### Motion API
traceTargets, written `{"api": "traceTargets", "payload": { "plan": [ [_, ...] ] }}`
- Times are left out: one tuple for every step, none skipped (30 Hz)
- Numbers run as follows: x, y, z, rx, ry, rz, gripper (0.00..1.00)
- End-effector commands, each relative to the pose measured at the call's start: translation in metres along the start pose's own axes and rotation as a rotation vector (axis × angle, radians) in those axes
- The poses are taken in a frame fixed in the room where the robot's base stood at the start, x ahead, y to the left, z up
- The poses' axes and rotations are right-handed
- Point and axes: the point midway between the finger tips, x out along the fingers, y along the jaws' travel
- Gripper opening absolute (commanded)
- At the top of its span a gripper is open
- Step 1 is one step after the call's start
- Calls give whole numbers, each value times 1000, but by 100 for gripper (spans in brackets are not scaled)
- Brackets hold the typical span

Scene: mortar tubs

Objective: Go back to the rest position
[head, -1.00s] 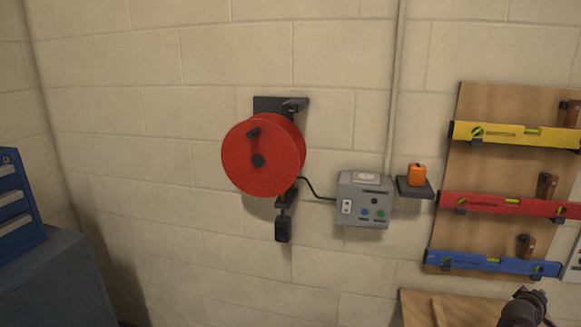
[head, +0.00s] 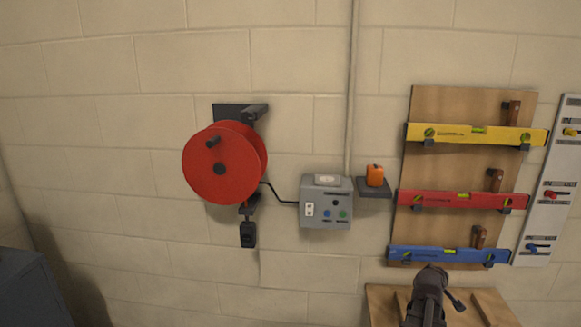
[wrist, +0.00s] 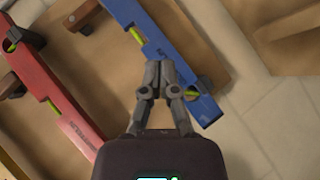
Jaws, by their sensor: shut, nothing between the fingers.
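My gripper (wrist: 161,66) shows in the wrist view with its fingertips together and nothing between them. Behind it in that view are the blue level (wrist: 170,45) and the red level (wrist: 52,98). In the head view, part of my arm rises from the bottom edge, in front of the wooden board below the blue level (head: 448,255). The gripper's fingers cannot be made out clearly there. No rest position is marked in either view.
A red cable reel (head: 220,165) hangs on the block wall, with a grey control box (head: 326,202) and an orange item (head: 375,175) on a small shelf (head: 374,190). A wooden panel (head: 470,169) holds the red and yellow levels (head: 470,133). A dark cabinet (head: 30,290) stands lower left.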

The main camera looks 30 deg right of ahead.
Motion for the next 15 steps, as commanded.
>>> {"api": "traceTargets", "payload": {
  "plan": [
    [-8, -10, -15, 10, 5, -30, 0],
    [-11, -17, -22, 17, 7, -47, 0],
    [-15, -26, -31, 26, 7, -71, 0],
    [-19, -32, -37, 34, 7, -89, 0],
    [-23, -39, -44, 40, 7, -107, 0],
    [-28, -47, -52, 47, 6, -130, 0],
    [-32, -54, -59, 53, 7, -148, 0],
    [-36, -61, -64, 60, 5, -166, 0],
    [-42, -70, -73, 66, 5, -189, 0],
    [-46, -76, -78, 71, 2, -207, 0],
    [-51, -83, -85, 76, 2, -225, 0],
    [-58, -92, -92, 82, -1, -249, 0],
    [-63, -98, -98, 85, -2, -266, 0],
    [-68, -105, -103, 90, -6, -284, 0],
    [-75, -114, -110, 94, -9, -308, 0]
  ]
}}
